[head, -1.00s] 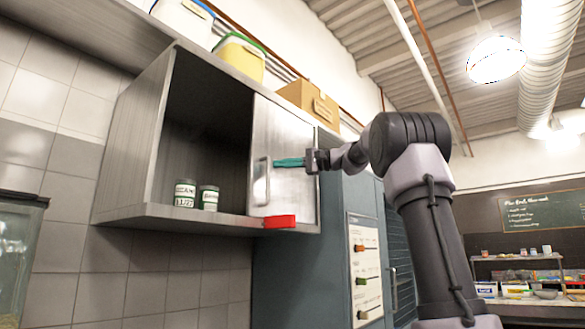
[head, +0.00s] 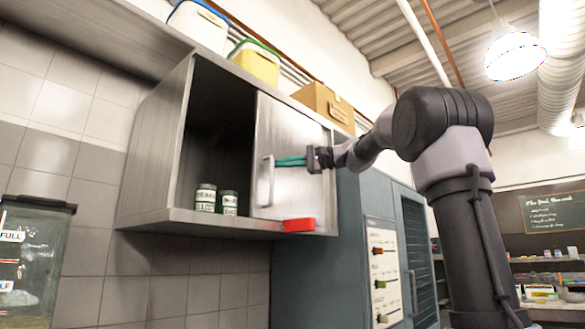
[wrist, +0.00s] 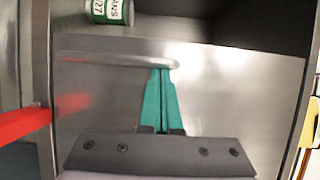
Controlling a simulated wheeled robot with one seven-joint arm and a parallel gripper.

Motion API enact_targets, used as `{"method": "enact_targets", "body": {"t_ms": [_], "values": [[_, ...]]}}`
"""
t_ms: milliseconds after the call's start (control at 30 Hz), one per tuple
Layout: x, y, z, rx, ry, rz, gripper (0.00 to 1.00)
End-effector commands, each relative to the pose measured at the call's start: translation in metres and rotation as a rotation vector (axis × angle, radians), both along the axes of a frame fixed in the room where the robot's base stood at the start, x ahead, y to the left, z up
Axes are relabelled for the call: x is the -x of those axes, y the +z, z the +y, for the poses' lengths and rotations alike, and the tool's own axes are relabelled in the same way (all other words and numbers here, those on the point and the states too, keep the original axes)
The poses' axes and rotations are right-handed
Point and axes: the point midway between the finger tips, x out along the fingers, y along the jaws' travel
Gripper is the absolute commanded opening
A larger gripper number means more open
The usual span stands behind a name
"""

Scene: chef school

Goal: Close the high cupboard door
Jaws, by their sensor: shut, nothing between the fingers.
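The high cupboard (head: 160,150) is a steel wall cabinet with its left half open. Its sliding-looking metal door (head: 290,130) covers the right half and has a vertical bar handle (head: 267,182) near its left edge. My gripper (head: 278,162) has teal fingers and is shut and empty. Its tips are at or just beside the handle in the head view; I cannot tell if they touch. In the wrist view, the shut fingers (wrist: 161,80) point at the handle bar (wrist: 115,60), with tips close to its end.
Two labelled cans (head: 217,200) stand inside the open half. A red block (head: 299,225) is at the cupboard's lower front edge. Bins (head: 255,62) and a cardboard box (head: 322,104) sit on top. A blue-grey tall cabinet (head: 345,245) stands below and right.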

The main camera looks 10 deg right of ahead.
Motion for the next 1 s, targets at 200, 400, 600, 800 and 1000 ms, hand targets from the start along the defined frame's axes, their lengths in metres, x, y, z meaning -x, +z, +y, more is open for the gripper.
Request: {"method": "enact_targets", "body": {"t_ms": [200,400,600,800,1000], "values": [[0.043,0.001,0.056,0.0,0.008,-0.002,0.0],[0.081,0.001,0.109,0.0,0.008,-0.004,0.0],[0.11,0.001,0.149,0.0,0.006,-0.001,0.0],[0.127,0.001,0.174,-0.001,0.003,0.0,0.0],[0.134,0.001,0.184,-0.001,0.002,0.0,0.0]]}}
